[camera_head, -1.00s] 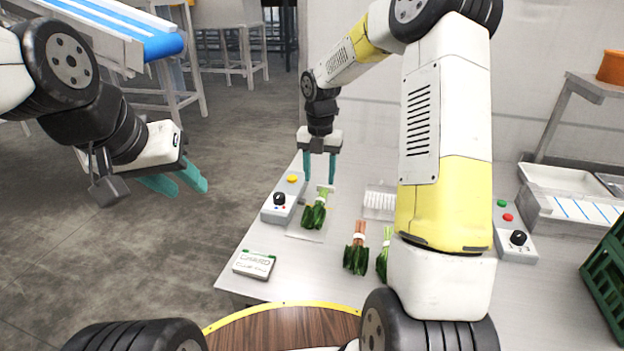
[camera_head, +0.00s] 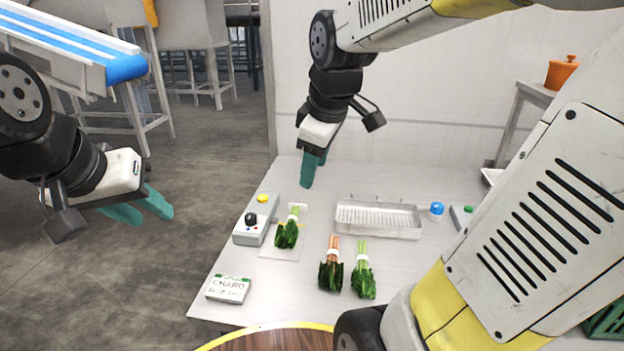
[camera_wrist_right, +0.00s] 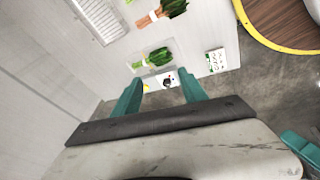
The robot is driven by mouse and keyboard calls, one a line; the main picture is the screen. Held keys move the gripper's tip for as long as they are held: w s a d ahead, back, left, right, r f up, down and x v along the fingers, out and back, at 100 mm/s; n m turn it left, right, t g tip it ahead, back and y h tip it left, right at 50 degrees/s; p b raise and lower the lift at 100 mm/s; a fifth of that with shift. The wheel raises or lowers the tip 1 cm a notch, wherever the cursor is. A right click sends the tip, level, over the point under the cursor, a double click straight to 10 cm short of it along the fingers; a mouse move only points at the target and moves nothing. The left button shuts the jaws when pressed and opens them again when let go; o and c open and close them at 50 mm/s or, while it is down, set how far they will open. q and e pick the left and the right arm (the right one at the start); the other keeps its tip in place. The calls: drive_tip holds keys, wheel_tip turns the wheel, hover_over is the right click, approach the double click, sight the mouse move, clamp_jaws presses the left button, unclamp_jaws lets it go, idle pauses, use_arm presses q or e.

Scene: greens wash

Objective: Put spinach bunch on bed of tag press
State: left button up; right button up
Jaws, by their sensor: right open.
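A leafy bunch with green stems and a white band (camera_head: 287,232) lies on the pale flat bed (camera_head: 284,250) of the tag press (camera_head: 256,220), a grey box with a black knob and yellow button. It also shows in the right wrist view (camera_wrist_right: 158,58). My right gripper (camera_head: 310,172) is open and empty, above the table behind the bunch and apart from it. In the right wrist view its spread fingers (camera_wrist_right: 160,90) have nothing between them. My left gripper (camera_head: 143,207) is open and empty, over the floor left of the table.
A red-stemmed bunch (camera_head: 330,270) and another green-stemmed bunch (camera_head: 363,272) lie right of the press. A wire-like tray (camera_head: 378,218) and a blue-capped item (camera_head: 436,210) stand further back. A conveyor (camera_head: 75,45) is at upper left.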

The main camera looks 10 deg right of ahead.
drive_tip(key=s+m+t+y, duration=0.1)
drive_tip(key=s+m+t, duration=0.1)
drive_tip(key=s+m, duration=0.6)
drive_tip(key=shift+s+r+m, duration=0.2)
drive_tip(key=shift+s+m, duration=0.2)
drive_tip(key=shift+m, duration=0.7)
